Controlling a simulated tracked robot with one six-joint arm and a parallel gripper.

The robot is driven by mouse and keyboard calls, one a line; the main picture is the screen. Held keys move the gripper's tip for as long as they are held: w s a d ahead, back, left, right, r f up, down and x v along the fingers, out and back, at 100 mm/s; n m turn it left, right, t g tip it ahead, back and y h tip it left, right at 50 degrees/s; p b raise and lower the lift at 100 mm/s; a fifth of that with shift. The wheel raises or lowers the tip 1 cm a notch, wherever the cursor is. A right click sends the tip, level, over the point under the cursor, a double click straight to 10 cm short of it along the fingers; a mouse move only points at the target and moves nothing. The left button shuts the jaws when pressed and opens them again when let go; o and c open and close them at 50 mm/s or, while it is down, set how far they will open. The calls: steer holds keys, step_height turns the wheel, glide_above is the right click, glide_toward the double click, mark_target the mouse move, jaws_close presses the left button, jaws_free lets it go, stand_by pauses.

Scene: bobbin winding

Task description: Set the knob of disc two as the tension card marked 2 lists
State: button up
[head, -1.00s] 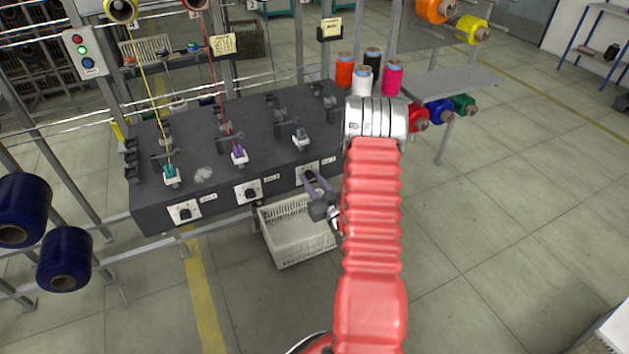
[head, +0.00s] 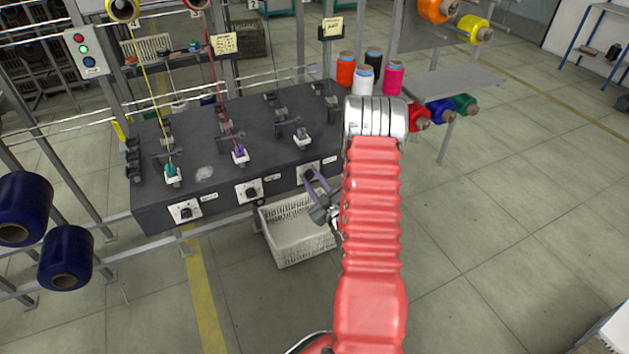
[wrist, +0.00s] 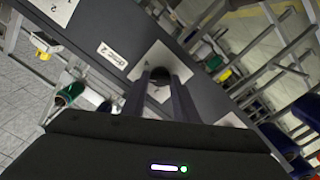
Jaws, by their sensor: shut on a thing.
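The knob of disc two (wrist: 160,76) is dark and sits on a white plate. In the wrist view a label (wrist: 112,54) reading disc 2 is beside it. My gripper (wrist: 160,78) is shut on this knob, and its fingers hide part of it. In the head view my gripper (head: 311,178) is at the right-most visible knob plate (head: 300,175) on the dark box's front. Yellow cards (head: 223,43) (head: 332,27) hang behind the box. Their writing is too small to read here, so I cannot tell which is marked 2.
Two more knobs (head: 185,211) (head: 250,191) are on the box front (head: 150,222) to the left. A white basket (head: 290,247) is below my gripper. Yellow and red threads run down to the box top. Colored spools (head: 392,78) stand behind my arm.

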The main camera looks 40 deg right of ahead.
steer(key=n, duration=0.4)
steer(key=shift+a+f+n, duration=0.1)
steer(key=shift+n, duration=0.2)
steer(key=n, duration=0.4)
steer(key=shift+a+f+n, duration=0.1)
steer(key=shift+n, duration=0.2)
steer(key=n, duration=0.4)
steer(key=shift+f+n, duration=0.1)
steer(key=shift+n, duration=0.2)
steer(key=shift+a+f+n, duration=0.1)
steer(key=shift+n, duration=1.6)
steer(key=shift+f, duration=0.1)
